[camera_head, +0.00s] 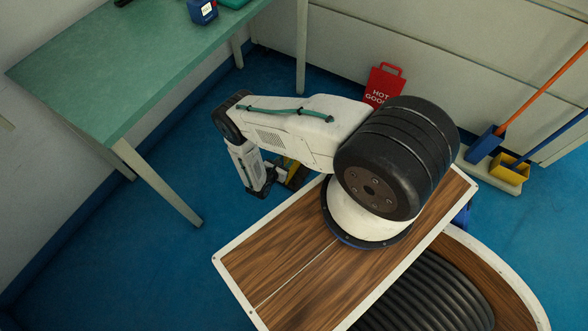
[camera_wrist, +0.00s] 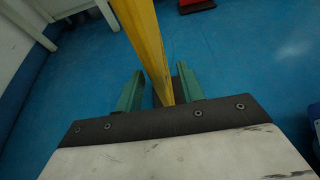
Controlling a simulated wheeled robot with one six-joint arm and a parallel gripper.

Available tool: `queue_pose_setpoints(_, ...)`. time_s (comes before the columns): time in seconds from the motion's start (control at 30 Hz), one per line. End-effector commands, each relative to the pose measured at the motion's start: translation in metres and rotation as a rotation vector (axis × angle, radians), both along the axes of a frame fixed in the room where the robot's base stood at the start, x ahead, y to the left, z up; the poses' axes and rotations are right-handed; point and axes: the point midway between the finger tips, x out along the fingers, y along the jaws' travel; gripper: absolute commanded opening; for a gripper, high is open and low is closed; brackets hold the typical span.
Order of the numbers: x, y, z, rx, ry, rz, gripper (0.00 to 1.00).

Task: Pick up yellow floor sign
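The yellow floor sign (camera_wrist: 147,35) runs as a narrow yellow panel from the top edge of the wrist view down between my gripper's two teal fingers. In the head view only a small yellow part of the sign (camera_head: 292,172) shows, the rest being hidden behind my arm. My gripper (camera_wrist: 160,78) is open, with the fingers standing apart on either side of the panel. A gap shows between the left finger and the sign; the right finger is close to it, and I cannot tell whether they touch. In the head view my gripper (camera_head: 262,187) points down beside the sign.
A green-topped table (camera_head: 120,75) stands at the left, with a blue container (camera_head: 202,11) on it. A red sign (camera_head: 383,85) stands by the back wall. An orange-handled broom (camera_head: 540,90) and a yellow-headed one (camera_head: 510,175) are at the right. Blue floor is clear left of my gripper.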

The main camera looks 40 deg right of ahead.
Motion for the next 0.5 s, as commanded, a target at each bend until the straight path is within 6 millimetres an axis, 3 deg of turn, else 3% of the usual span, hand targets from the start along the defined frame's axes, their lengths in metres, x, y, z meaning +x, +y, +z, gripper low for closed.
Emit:
queue_pose_setpoints(0.3, 0.018, -0.037, -0.015, 0.003, -0.001, -0.003, 0.38)
queue_pose_setpoints(0.5, 0.020, -0.041, -0.016, 0.002, -0.001, 0.001, 0.38)
